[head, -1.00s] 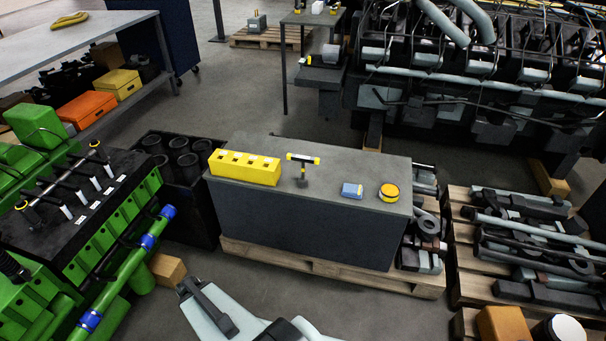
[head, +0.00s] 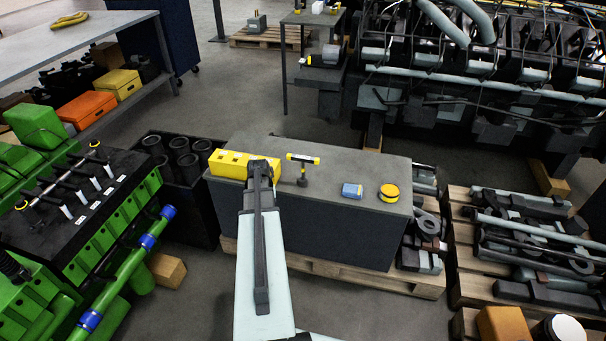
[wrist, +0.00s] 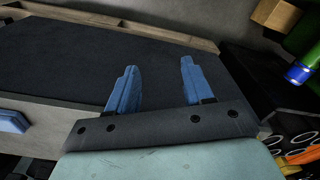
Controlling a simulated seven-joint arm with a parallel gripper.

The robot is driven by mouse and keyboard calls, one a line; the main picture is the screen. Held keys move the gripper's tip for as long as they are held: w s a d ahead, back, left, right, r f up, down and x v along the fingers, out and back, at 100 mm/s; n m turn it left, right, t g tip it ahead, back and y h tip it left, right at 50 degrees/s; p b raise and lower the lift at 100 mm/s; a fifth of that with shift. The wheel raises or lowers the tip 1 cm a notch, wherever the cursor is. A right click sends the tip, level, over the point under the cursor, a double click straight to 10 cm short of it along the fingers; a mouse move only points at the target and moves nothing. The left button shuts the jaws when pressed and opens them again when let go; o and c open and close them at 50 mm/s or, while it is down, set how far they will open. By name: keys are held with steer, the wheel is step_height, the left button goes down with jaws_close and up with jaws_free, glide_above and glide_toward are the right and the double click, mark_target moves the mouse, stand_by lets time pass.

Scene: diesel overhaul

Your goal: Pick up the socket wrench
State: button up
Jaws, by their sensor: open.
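The socket wrench (head: 303,160) is the T-shaped tool with a yellow and black bar and a dark shaft, on the grey top of the block-like bench (head: 340,160). My gripper (wrist: 156,85) shows in the wrist view with two blue fingers apart and nothing between them. In the head view, my arm reaches up from the bottom and its end is left of the wrench, in front of the yellow holder (head: 228,163). The fingers are hidden there. I cannot make out the wrench in the wrist view.
A blue box (head: 351,191) and a round yellow-topped item (head: 389,192) lie right of the wrench. A crate of dark cylinders (head: 184,160) stands left of the bench. Green engine parts (head: 110,240) are at the left.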

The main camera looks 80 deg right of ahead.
steer(key=s+d+r+h, duration=0.1)
steer(key=s+d+r, duration=0.4)
steer(key=d+r, duration=0.25)
steer(key=s+d+r, duration=0.4)
steer(key=d+r, duration=0.2)
steer(key=d, duration=0.3)
step_height(320, 180, up, 6)
steer(key=r+n+y, duration=0.1)
steer(key=n+y, duration=0.1)
steer(key=n, duration=1.1)
glide_above(303, 161)
steer(key=f, duration=0.9)
steer(key=d+f, duration=0.1)
steer(key=f, duration=0.4)
steer(key=shift+w, duration=0.2)
jaws_close()
